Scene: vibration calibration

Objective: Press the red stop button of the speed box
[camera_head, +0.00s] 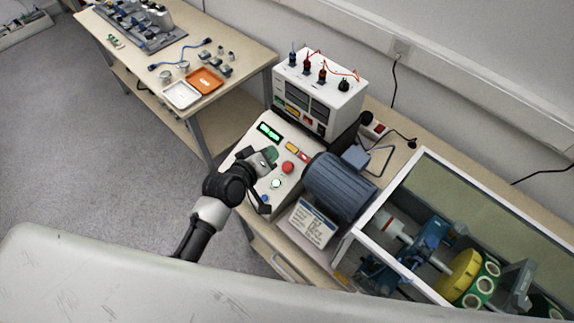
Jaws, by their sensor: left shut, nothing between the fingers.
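The speed box (246,139) is a pale sloped panel near the middle of the head view, with a green lit display at its upper left. Its red stop button (288,167) is round and unobstructed. A white-green lit button (276,183) and a blue knob (265,198) sit below it. My right gripper is not in view.
A blue-grey motor (338,187) stands right of the panel, beside a framed enclosure (408,262) with a yellow disc. A white instrument box (318,92) with cables stands behind. A second table (238,48) at upper left holds trays and small parts. A printed card (312,225) lies in front.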

